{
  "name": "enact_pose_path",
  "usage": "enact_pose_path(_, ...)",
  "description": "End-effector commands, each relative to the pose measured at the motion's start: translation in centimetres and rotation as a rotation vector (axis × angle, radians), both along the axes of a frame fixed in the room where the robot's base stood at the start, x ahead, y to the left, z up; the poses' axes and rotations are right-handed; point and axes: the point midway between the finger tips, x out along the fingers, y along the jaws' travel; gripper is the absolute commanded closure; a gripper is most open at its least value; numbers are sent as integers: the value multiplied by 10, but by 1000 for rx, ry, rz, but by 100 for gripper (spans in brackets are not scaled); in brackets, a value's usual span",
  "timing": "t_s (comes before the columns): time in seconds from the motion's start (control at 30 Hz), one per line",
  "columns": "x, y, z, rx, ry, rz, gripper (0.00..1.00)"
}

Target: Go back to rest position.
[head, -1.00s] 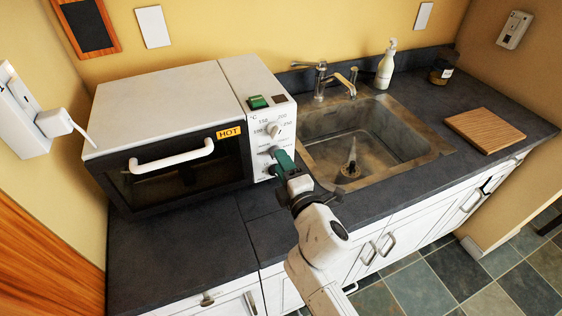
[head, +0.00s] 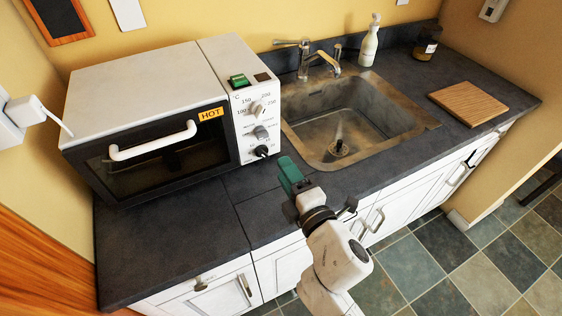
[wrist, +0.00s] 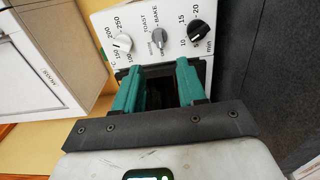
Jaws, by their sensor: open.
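My gripper (head: 288,172) has green fingers and is held in front of the counter, just right of and below the toaster oven's knobs. The wrist view shows its two green fingers (wrist: 158,82) apart, with no object between them. The white toaster oven (head: 140,90) stands on the counter with its glass door shut and a white handle across it. Its control panel (head: 252,100) has a green switch and several knobs; the panel also shows in the wrist view (wrist: 190,15). The fingers appear clear of the knobs.
The dark counter (head: 165,250) has bare room before the oven. A metal sink (head: 355,120) with a tap (head: 305,60) lies to the right. Beyond it are a soap bottle (head: 370,40), a dark jar (head: 427,42) and a wooden board (head: 468,103). White cabinets (head: 400,205) stand below.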

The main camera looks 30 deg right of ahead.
Motion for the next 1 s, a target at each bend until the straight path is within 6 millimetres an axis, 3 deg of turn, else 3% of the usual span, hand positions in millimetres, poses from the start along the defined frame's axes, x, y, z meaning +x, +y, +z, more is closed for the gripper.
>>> enact_pose_path(0.27, 0, -6, -1, 28, 12, -18, 60)
enact_pose_path(0.47, -14, -54, -18, 322, 141, -202, 60)
enact_pose_path(0.6, -39, -85, -46, 643, 291, -384, 60)
enact_pose_path(0.7, -61, -95, -65, 849, 399, -499, 60)
enact_pose_path(0.87, -102, -92, -92, 1133, 590, -669, 60)
enact_pose_path(1.0, -145, -75, -107, 1347, 787, -823, 60)
